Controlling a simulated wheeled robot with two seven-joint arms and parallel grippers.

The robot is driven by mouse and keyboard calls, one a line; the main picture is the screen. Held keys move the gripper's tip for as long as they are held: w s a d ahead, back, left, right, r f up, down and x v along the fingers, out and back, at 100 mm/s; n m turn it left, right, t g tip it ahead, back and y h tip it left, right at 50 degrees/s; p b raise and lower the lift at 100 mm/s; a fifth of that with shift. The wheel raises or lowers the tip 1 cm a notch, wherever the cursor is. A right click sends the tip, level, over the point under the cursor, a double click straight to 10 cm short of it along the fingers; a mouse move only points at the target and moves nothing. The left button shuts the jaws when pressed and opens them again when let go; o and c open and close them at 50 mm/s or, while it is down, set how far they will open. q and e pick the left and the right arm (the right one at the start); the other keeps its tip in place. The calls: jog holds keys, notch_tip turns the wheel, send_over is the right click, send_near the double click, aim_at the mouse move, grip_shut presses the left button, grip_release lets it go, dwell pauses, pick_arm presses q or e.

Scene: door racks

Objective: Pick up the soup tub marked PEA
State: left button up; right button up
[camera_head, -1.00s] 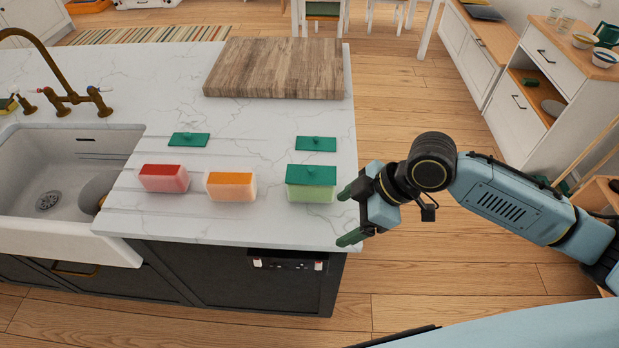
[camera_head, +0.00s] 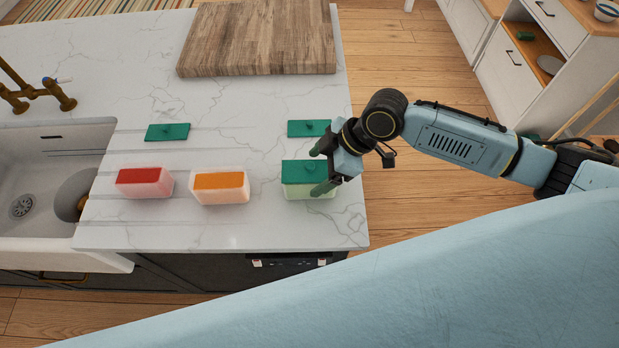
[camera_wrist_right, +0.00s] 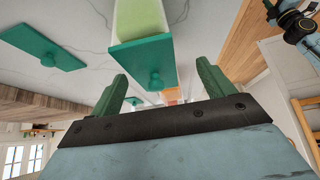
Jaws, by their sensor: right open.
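A tub with pale green contents and a green knobbed lid (camera_head: 304,173) stands near the counter's right edge; I cannot read a PEA mark on it. It also shows in the right wrist view (camera_wrist_right: 141,52), ahead of the fingers. My right gripper (camera_head: 322,168) is open, its two green fingers overlapping the tub's right end in the head view. I cannot tell whether they touch it. In the wrist view the right gripper (camera_wrist_right: 162,92) has nothing between its fingers. A red-topped tub (camera_head: 144,182) and an orange-topped tub (camera_head: 220,187) stand to the left. My left gripper is not in view.
Two loose green lids lie behind the tubs, one at left (camera_head: 168,132) and one at right (camera_head: 307,128). A wooden board (camera_head: 258,38) lies at the back. A sink (camera_head: 58,150) is at the left. The counter in front of the tubs is clear.

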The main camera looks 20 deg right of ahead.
aim_at(305, 175)
jog(key=shift+w+a+f, duration=0.2)
jog(key=shift+a+f, duration=0.2)
jog(key=shift+f, duration=0.1)
jog(key=x, duration=0.3)
jog(key=shift+w+f+p, duration=0.1)
jog(key=shift+w+p, duration=0.25)
jog(key=shift+p, duration=0.05)
jog(key=shift+a+f, duration=0.15)
jog(key=shift+f, duration=0.15)
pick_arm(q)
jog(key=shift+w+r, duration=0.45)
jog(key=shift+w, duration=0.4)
pick_arm(e)
jog(key=shift+w, duration=0.1)
jog(key=c, duration=1)
